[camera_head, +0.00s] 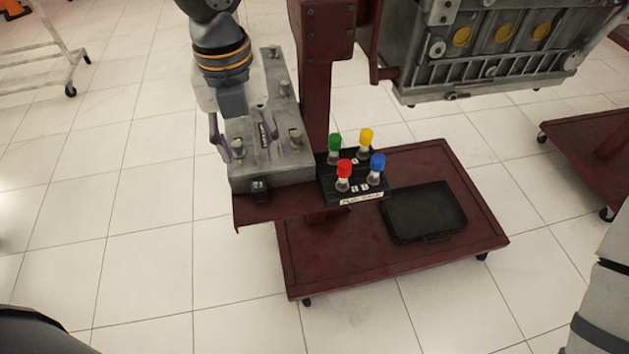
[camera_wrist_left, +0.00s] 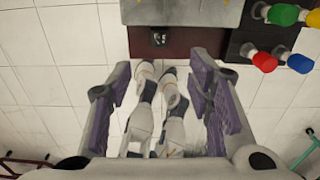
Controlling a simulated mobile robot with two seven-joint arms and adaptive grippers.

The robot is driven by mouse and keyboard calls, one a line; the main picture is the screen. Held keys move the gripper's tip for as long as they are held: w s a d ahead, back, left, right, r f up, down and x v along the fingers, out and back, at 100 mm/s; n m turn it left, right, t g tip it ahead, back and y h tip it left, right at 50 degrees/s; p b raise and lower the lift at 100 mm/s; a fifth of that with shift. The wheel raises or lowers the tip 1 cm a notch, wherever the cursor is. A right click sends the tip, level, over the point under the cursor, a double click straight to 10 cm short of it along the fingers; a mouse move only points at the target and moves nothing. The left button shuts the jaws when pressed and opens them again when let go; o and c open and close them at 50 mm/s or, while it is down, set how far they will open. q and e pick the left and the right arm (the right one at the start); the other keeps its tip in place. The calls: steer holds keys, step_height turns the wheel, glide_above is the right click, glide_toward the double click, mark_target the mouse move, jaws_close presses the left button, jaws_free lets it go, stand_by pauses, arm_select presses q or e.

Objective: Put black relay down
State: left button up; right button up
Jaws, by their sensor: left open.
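A small black relay (camera_head: 259,189) with pale markings sits on the front strip of the maroon shelf (camera_head: 290,208), close against the front of a grey metal block (camera_head: 272,174). In the left wrist view the black relay (camera_wrist_left: 158,38) lies beyond the fingertips, apart from them. My left gripper (camera_head: 243,138) is over the grey block in the head view. In the left wrist view my left gripper (camera_wrist_left: 160,78) has its purple-padded fingers spread wide, with nothing held between them. My right gripper is not in view.
A black holder (camera_head: 352,192) with green, yellow, red and blue capped pieces stands right of the block. A black tray (camera_head: 424,212) lies on the maroon cart base (camera_head: 335,270). A maroon post (camera_head: 314,85) rises behind. An engine (camera_head: 480,45) hangs upper right.

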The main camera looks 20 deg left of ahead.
mark_target(258, 189)
arm_select(q)
step_height(258, 189, down, 12)
steer(key=shift+s+f+b, duration=0.1)
steer(key=shift+b, duration=1.05)
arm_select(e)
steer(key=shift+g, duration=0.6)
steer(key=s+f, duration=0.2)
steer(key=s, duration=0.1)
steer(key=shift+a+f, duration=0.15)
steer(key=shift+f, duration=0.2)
arm_select(q)
jaws_close()
